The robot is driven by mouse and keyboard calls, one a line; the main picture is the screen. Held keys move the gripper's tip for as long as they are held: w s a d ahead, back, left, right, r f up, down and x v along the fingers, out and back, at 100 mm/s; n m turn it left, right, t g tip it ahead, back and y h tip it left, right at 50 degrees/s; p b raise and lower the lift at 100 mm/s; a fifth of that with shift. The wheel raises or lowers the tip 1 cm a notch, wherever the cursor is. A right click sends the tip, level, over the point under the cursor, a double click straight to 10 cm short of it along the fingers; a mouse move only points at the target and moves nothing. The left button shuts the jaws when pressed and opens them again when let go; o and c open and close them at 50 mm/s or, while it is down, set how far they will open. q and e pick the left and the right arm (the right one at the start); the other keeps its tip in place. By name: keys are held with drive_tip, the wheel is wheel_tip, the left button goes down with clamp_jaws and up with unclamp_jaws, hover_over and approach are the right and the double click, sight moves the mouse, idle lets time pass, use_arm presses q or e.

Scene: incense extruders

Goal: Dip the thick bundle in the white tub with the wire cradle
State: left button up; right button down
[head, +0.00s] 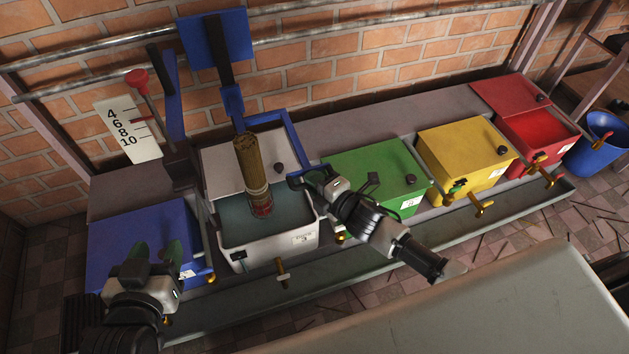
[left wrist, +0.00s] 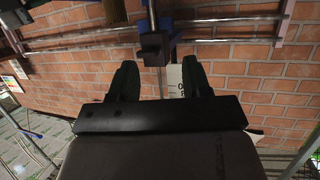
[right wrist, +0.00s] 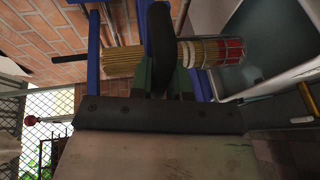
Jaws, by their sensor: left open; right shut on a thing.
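The thick tan bundle (head: 250,165) stands nearly upright over the open white tub (head: 300,242), below a blue lever arm. Its reddish lower end (right wrist: 228,52) has thin wire-like lines around it. That end overlaps the tub's dark liquid (head: 235,228) in the head view; I cannot tell how deep it is. My right gripper (head: 305,181) is at the tub's right, shut on a dark handle (right wrist: 160,35) by the blue frame (head: 296,138). My left gripper (head: 158,253) is open and empty above the blue tub (head: 140,232); its spread fingers show in the left wrist view (left wrist: 160,82).
A numbered board (head: 128,128) and red-knobbed lever (head: 137,80) stand at left. Brass taps line the front. A pale table (head: 500,310) fills the lower right.

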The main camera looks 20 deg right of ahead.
drive_tip(key=shift+r+p, duration=0.75)
drive_tip(key=shift+r, duration=0.2)
wheel_tip(320, 180, up, 3)
drive_tip(key=p, duration=0.3)
drive_tip(key=shift+r, duration=0.1)
use_arm(q)
drive_tip(key=s+a+f+g+y, duration=0.1)
drive_tip(key=s+a+f+g, duration=0.1)
drive_tip(key=s+g, duration=0.3)
drive_tip(key=s+a+f+g+y, duration=0.1)
drive_tip(key=s+a+f+g, duration=0.1)
drive_tip(key=s+g, duration=0.3)
drive_tip(key=shift+s+a+f+n+y, duration=0.3)
drive_tip(key=shift+s+f+y, duration=0.1)
drive_tip(key=shift+s+f, duration=0.5)
use_arm(e)
drive_tip(key=c, duration=1.1)
unclamp_jaws()
use_arm(q)
drive_tip(key=shift+r, duration=0.1)
